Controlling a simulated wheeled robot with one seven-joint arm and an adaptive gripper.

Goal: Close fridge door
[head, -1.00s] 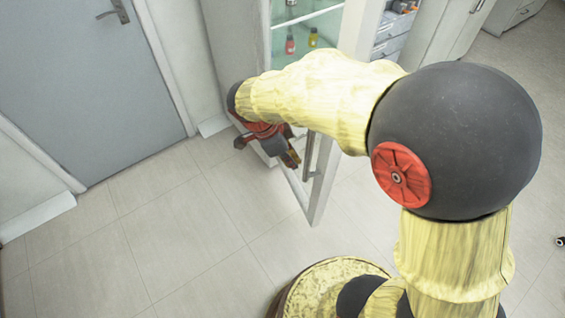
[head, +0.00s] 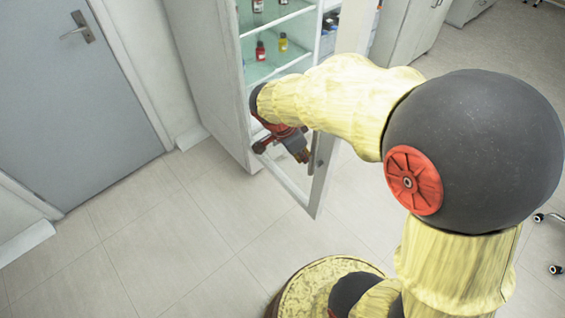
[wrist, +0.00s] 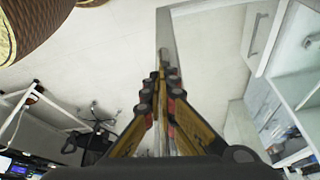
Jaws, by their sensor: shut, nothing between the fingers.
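The fridge (head: 205,75) is a tall white cabinet with glass shelves in the head view. Its glass door (head: 328,175) stands open, jutting toward me from the cabinet front, and its lower corner hangs above the floor. A handle (head: 319,160) shows on the door's frame. My gripper (head: 303,156) is low in front of the fridge opening, close to the door on its left side; contact cannot be told. In the wrist view my gripper (wrist: 161,76) has its fingertips together with nothing held. A grey upright strip, likely the door's edge (wrist: 164,30), lies just beyond the fingertips.
Small red (head: 260,51) and yellow (head: 283,42) bottles stand on a fridge shelf. A grey room door (head: 65,110) is at left. More cabinets (head: 408,35) stand at back right. The tiled floor (head: 170,225) at front left is clear.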

